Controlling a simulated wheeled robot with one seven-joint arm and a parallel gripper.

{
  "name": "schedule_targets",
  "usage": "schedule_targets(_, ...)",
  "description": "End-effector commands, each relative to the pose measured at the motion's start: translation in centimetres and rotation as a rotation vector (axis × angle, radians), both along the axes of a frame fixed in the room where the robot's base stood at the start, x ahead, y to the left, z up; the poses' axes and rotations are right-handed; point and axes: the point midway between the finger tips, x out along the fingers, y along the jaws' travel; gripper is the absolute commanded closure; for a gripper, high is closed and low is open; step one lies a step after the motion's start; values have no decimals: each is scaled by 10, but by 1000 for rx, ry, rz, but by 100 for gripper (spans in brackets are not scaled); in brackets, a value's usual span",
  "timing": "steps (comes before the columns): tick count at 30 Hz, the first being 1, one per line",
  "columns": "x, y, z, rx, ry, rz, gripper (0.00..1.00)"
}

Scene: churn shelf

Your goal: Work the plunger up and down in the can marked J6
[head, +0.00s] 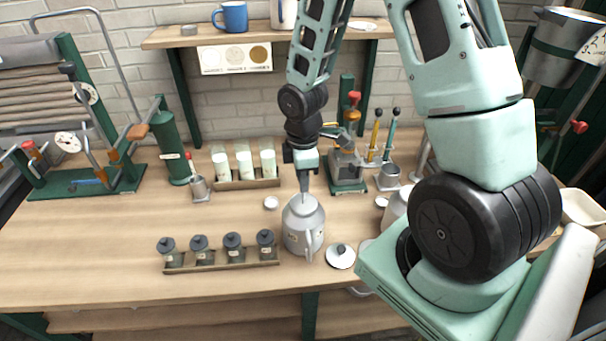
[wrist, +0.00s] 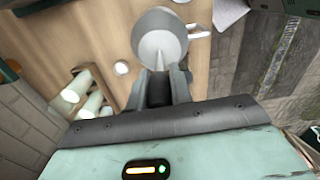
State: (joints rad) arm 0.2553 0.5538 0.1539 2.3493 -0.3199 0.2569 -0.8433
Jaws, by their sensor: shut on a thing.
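A grey can (head: 298,222) with a rounded shoulder stands upright near the middle of the bench. It carries small labels, too small to read here. My gripper (head: 304,184) points straight down over its mouth and is shut on the plunger, whose thin pale rod goes down into the can's opening. In the wrist view, the can (wrist: 160,42) lies just beyond my gripper's fingers (wrist: 166,84), with something dark between them. The plunger's lower end is hidden inside the can.
Another pale can (head: 394,207) is partly hidden behind my arm. The front left bench is clear.

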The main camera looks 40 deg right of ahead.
Motion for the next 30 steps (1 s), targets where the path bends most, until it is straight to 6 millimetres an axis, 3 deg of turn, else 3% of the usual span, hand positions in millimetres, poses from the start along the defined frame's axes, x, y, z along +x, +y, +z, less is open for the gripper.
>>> schedule_targets(3, 0, 0, -16, 0, 0, 0, 100)
schedule_targets(13, 0, 0, -13, -1, -1, 0, 100)
schedule_targets(30, 0, 0, 42, 0, 0, 0, 100)
